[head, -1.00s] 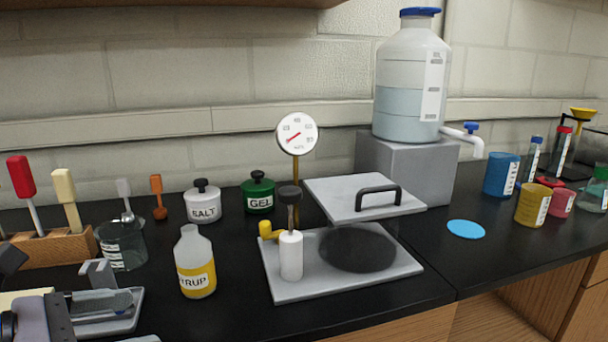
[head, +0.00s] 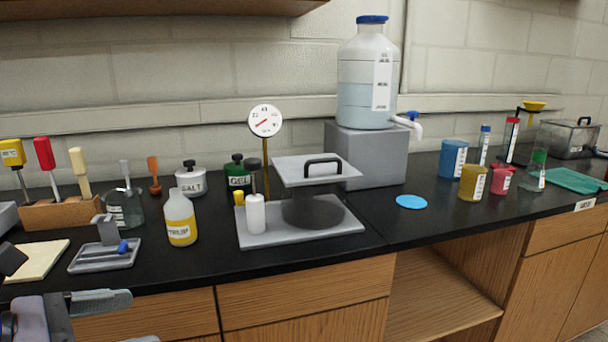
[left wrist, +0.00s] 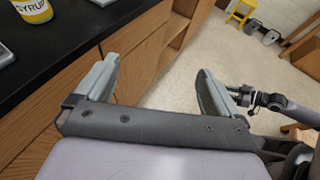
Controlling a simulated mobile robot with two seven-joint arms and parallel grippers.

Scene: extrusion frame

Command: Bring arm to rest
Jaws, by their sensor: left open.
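My left gripper (head: 98,303) is at the lower left of the head view, in front of the counter's front edge. In the left wrist view my left gripper (left wrist: 157,88) has its two grey fingers wide apart with nothing between them. Floor and the wooden cabinet front show behind the fingers.
The black counter (head: 300,262) holds a syrup bottle (head: 180,218), a small grey tray (head: 105,257), a plate press (head: 310,218) and a large jug (head: 366,80). An open shelf (head: 440,295) lies below.

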